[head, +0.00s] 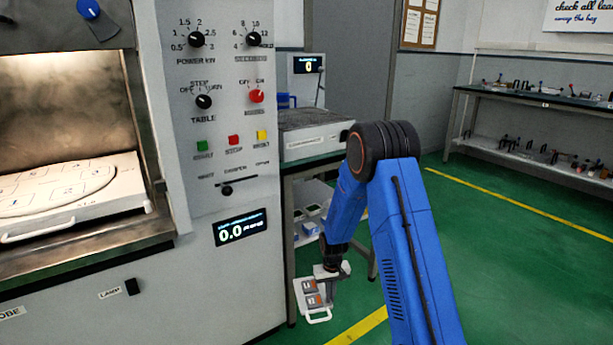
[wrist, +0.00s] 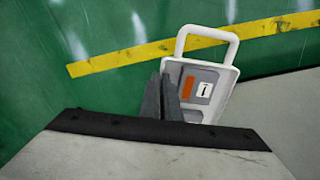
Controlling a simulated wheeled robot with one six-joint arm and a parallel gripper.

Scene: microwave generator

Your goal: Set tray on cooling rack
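A small white tray (head: 308,297) with a loop handle and grey and orange pieces in it hangs in the air, low in front of the machine's right side. My gripper (head: 327,272) is at its upper right edge. In the wrist view the two dark fingers (wrist: 168,98) are close together at the left edge of the tray (wrist: 229,78) and appear shut on it. The fingers hide part of that edge. I cannot identify the cooling rack with certainty.
The microwave machine (head: 225,120) stands at left, its chamber open with a numbered round plate (head: 60,185). A bench beside it carries a grey-topped unit (head: 315,140) with a display, and a lower shelf (head: 312,222) with small items. Open green floor (head: 500,260) lies at right.

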